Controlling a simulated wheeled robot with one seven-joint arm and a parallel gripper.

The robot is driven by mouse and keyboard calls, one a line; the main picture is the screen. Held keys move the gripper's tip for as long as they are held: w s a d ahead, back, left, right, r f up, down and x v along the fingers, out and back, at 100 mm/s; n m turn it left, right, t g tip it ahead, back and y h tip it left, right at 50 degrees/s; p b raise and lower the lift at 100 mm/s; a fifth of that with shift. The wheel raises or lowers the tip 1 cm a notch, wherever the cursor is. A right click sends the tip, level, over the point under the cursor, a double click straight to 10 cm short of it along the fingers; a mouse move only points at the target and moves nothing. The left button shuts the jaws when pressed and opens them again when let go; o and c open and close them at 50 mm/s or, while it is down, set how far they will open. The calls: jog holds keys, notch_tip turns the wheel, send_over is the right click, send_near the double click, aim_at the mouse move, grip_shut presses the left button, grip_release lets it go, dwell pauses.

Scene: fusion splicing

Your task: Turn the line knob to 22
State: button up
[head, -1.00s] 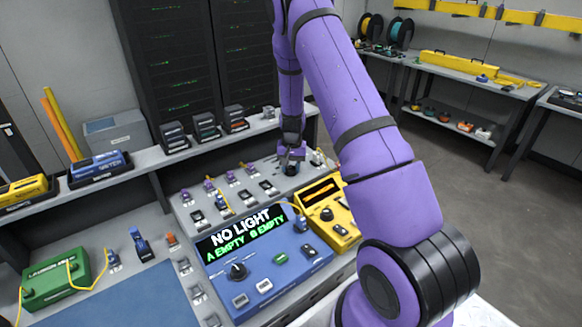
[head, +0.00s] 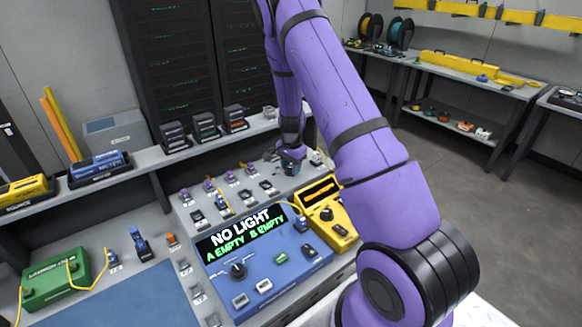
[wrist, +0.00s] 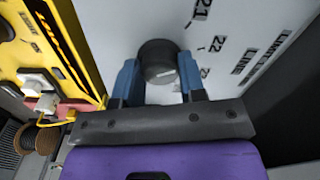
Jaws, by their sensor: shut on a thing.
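The line knob (wrist: 158,60) is a round black knob on a pale panel in the wrist view, with a small white mark on its near side. The printed numbers 21, 22 (wrist: 218,43) and 23 (wrist: 205,72) run along its right side, with the word LINE (wrist: 238,68) beyond. My gripper (wrist: 160,78) has its two blue fingers on either side of the knob and is shut on it. In the head view my gripper (head: 291,163) is at the back right of the grey sloped panel (head: 262,207) and hides most of the knob. I cannot tell the exact number the mark points to.
A blue splicer (head: 285,262) with a screen reading NO LIGHT, A EMPTY, B EMPTY stands in front of the panel. Small connectors line the panel.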

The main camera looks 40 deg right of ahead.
jog(key=shift+m, duration=0.4)
jog(key=o, duration=0.9)
notch_tip(320, 180, up, 11)
jog(key=shift+s+f, duration=0.1)
jog(key=shift+s, duration=0.05)
dwell(0.4)
